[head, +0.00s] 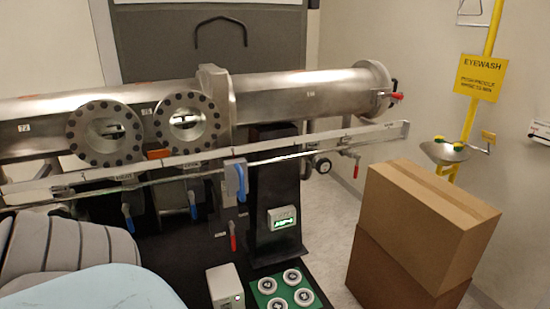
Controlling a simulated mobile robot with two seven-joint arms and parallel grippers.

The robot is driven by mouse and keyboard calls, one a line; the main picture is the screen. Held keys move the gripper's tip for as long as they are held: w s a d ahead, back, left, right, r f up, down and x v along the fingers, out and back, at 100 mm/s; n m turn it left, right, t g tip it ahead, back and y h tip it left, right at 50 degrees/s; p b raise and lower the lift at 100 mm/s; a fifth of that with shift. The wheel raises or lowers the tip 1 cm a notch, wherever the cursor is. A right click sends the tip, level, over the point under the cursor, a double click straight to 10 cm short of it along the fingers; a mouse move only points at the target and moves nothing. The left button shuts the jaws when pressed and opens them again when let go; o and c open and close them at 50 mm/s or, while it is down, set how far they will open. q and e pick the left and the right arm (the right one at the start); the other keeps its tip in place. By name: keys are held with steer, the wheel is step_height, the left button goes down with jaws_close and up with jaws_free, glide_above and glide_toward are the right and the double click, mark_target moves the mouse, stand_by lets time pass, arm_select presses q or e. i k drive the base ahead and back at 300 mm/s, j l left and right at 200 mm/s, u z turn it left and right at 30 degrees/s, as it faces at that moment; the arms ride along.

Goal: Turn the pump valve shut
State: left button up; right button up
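A long steel vacuum tube (290,97) runs across the view, with two round bolted window flanges facing me. Several valve handles hang around it: a large blue handle (236,181) in front of the rail, a smaller blue handle (193,205), another blue handle (128,218), a red handle (233,236) pointing down, a red handle (396,96) at the tube's right end and a red handle (356,160) under it. A round dark knob (322,164) sits beside the stand. I cannot tell which one is the pump valve. Neither of my grippers is in view.
A long metal rail (350,138) crosses in front of the tube. Two stacked cardboard boxes (430,215) stand at right, near a yellow eyewash post (485,60). A small lit display (283,217) is on the black stand. A green plate (285,291) with round discs lies below.

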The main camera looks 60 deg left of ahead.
mark_target(324, 165)
steer(key=u, duration=1.45)
